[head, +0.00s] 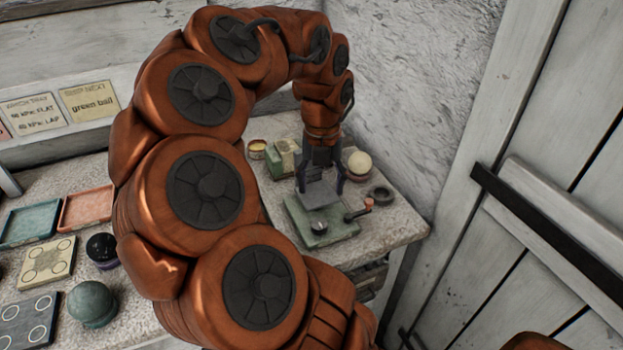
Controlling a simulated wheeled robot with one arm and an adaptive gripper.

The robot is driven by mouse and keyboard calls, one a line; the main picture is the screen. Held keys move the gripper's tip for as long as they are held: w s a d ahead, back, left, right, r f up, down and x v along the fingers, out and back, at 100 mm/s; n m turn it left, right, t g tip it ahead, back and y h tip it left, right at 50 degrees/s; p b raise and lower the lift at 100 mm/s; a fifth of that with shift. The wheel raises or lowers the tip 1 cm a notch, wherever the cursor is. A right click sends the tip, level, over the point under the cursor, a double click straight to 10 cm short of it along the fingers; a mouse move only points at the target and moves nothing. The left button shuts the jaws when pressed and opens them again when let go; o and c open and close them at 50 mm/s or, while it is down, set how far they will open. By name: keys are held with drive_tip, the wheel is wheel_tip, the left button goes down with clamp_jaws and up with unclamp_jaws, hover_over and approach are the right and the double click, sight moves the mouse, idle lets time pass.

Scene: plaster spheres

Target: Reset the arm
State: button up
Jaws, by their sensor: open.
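My arm arches across the middle of the head view, its orange links hiding much of the bench. My gripper (322,188) points down at the right end of the bench, open, with its fingers around or just above a grey block-like part of a green device (322,232). I cannot tell whether the fingers touch it. The device has a small dark knob and a lever with a reddish end. A cream ball (359,163) sits just right of the gripper, apart from it.
A wall and a white plank door (560,190) stand close on the right.

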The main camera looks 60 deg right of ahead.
drive_tip(key=shift+a, duration=0.1)
drive_tip(key=w+a+n, duration=0.2)
drive_tip(key=a+n, duration=1.6)
drive_tip(key=n, duration=0.5)
drive_tip(key=s+a+f+n+g, duration=0.1)
drive_tip(key=s+a+n, duration=0.2)
drive_tip(key=n, duration=0.9)
drive_tip(key=s+a+f+n+p, duration=0.1)
drive_tip(key=s+a+f+n, duration=0.1)
drive_tip(key=a+n, duration=0.6)
drive_tip(key=s+n, duration=0.1)
drive_tip(key=n, duration=0.4)
drive_tip(key=shift+s+a+g+p, duration=0.2)
drive_tip(key=shift+s+g+p, duration=0.1)
drive_tip(key=shift+s+g, duration=0.1)
